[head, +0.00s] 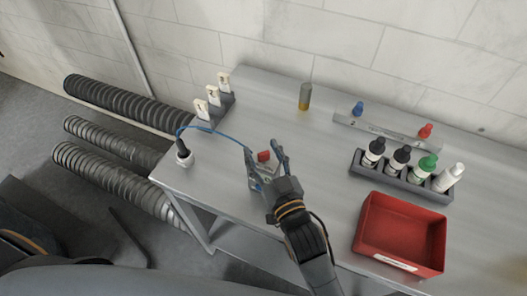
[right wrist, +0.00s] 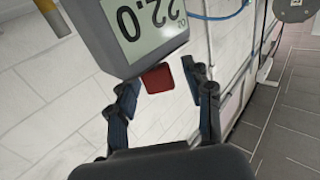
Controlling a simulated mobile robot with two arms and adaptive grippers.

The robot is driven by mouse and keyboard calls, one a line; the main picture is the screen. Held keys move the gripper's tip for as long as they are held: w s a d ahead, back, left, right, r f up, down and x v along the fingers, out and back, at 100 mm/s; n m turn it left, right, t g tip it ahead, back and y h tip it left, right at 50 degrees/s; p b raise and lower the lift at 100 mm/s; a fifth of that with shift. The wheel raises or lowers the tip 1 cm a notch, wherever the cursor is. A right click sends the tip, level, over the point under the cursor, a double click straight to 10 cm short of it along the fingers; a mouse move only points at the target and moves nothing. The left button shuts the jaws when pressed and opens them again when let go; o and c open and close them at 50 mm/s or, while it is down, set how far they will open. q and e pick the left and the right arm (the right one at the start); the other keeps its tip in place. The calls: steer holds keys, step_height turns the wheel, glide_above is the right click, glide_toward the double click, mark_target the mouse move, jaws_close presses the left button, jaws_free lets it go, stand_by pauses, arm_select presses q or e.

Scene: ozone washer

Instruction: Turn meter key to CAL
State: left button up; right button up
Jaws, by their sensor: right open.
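The meter (right wrist: 100,42) is a grey box with a display reading 22.0, upside down in the right wrist view. The red key (right wrist: 158,78) sticks out from the meter's edge. In the head view the red key (head: 264,156) shows between the fingers of my right gripper (head: 265,151), and most of the meter is hidden behind that gripper. In the right wrist view my right gripper (right wrist: 162,80) is open, with a finger on each side of the key and gaps beside it. I cannot read any key position marks. My left gripper is not in view.
A blue cable (head: 215,131) runs to a probe (head: 183,153) at the table's left corner. Behind are white-topped holders (head: 214,97) and a yellow-grey vial (head: 305,97). A bottle rack (head: 400,174) and red bin (head: 401,235) stand right. Bare tabletop lies between.

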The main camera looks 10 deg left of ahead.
steer(key=shift+c, duration=0.6)
steer(key=c, duration=0.3)
jaws_close()
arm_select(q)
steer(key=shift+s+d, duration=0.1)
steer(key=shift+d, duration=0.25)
